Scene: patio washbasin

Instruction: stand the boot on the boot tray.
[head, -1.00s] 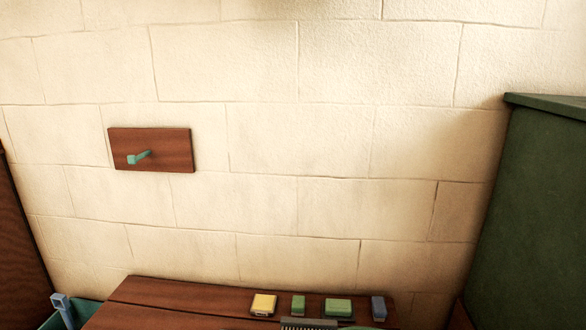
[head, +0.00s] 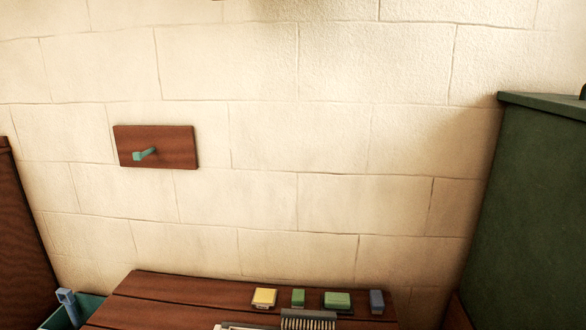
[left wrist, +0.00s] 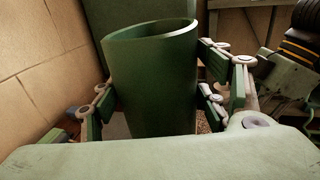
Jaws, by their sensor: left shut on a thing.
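The boot (left wrist: 152,85) shows in the left wrist view as an upright green tube with an open round top. Its lower part and foot are hidden behind the pale body of my gripper. My left gripper (left wrist: 158,98) is shut on it, with one finger on each side of the tube. Neither gripper shows in the head view, and my right gripper cannot be made out. I cannot make out the boot tray in either view.
A brown slatted bench (head: 200,292) stands against the block wall, with several small coloured blocks and a brush (head: 308,319) on it. A teal bin (head: 90,304) is at lower left. A hook board (head: 156,147) hangs above. A tall green cabinet (head: 535,200) stands right.

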